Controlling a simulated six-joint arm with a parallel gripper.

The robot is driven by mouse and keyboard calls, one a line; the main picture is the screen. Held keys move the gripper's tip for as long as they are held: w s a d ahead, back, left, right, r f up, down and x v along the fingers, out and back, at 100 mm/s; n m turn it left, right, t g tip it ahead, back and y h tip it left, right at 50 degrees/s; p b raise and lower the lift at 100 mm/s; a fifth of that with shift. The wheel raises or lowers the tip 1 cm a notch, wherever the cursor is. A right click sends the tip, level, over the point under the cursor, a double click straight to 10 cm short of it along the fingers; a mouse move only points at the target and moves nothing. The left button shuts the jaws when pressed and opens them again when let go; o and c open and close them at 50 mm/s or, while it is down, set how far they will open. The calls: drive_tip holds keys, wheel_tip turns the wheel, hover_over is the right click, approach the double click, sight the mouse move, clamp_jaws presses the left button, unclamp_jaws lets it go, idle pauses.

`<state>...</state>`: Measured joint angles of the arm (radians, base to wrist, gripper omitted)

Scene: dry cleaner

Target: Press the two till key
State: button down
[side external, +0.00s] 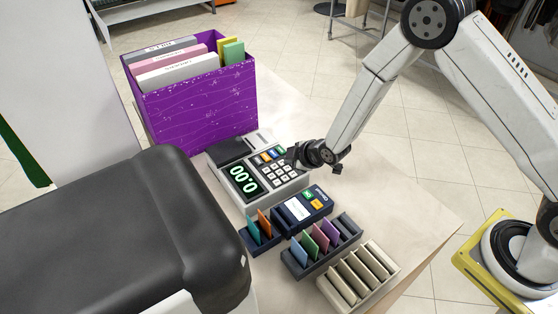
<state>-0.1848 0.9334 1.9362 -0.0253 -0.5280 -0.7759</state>
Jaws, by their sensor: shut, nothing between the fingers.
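The marks on the keys are too small to read, so I cannot tell which is the two key. My gripper (292,157) is shut and empty. It is at the keypad's right side, over or just beside the keys. I cannot tell whether it touches any key, and it hides part of the keypad's right edge.
A purple box (205,112) of folders stands behind the till. A dark padded board (150,225) lies left. The counter (405,215) is clear at right.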

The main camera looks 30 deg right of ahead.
sight(290, 169)
drive_tip(key=shift+f, duration=0.75)
idle(0.9)
drive_tip(key=shift+r, duration=0.1)
idle(0.3)
drive_tip(key=shift+r, duration=0.65)
drive_tip(key=shift+r, duration=0.1)
drive_tip(key=shift+r, duration=2.4)
